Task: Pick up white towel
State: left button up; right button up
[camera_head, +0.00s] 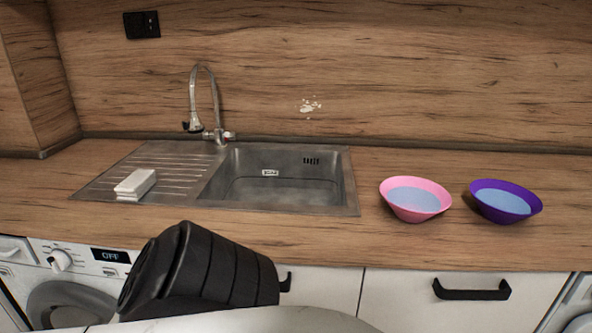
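The white towel (136,184) is a small folded white block. It lies on the ribbed drainboard (163,158) to the left of the sink basin, near the front edge of the steel. Neither of my grippers shows clearly in the head view. A black segmented part of my own arm is low in the picture, below and to the right of the towel, in front of the counter edge. It does not cover the towel, and nothing touches the towel.
The tap (209,105) rises behind the empty-looking basin (281,176). A pink bowl (414,200) and a purple bowl (505,202) of bluish content stand on the right counter. White marks (311,105) are on the splashback. A washing machine (84,270) is below left.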

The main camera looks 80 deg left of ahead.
aim_at(134, 187)
jog(key=z, duration=0.2)
jog(key=k, duration=1.4)
jog(key=u, duration=1.25)
